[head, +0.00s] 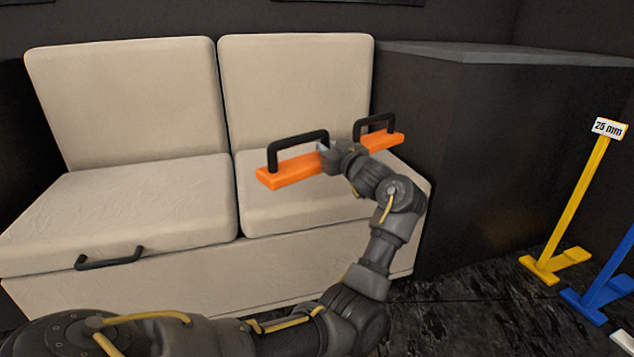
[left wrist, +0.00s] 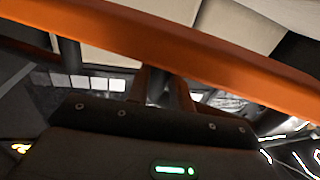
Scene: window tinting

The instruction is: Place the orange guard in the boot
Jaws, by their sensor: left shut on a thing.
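The orange guard (head: 292,172) is a long orange bar with two black loop handles on top. In the head view it is in front of the right half of the cream bench, tilted up to the right. My left gripper (head: 334,158) is shut on the guard near its middle, between the handles, and hides that part. In the left wrist view the orange bar (left wrist: 200,52) crosses the picture above my gripper's dark body. Whether the guard touches the bench seat, I cannot tell. No boot is clearly recognisable. My right gripper is not in view.
The cream bench (head: 115,205) has two backrests and a black pull handle (head: 108,259) at its left front edge. A dark cabinet (head: 500,150) stands right of it. A yellow stand (head: 575,205) with a "25 mm" label and a blue stand (head: 610,285) are at the right.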

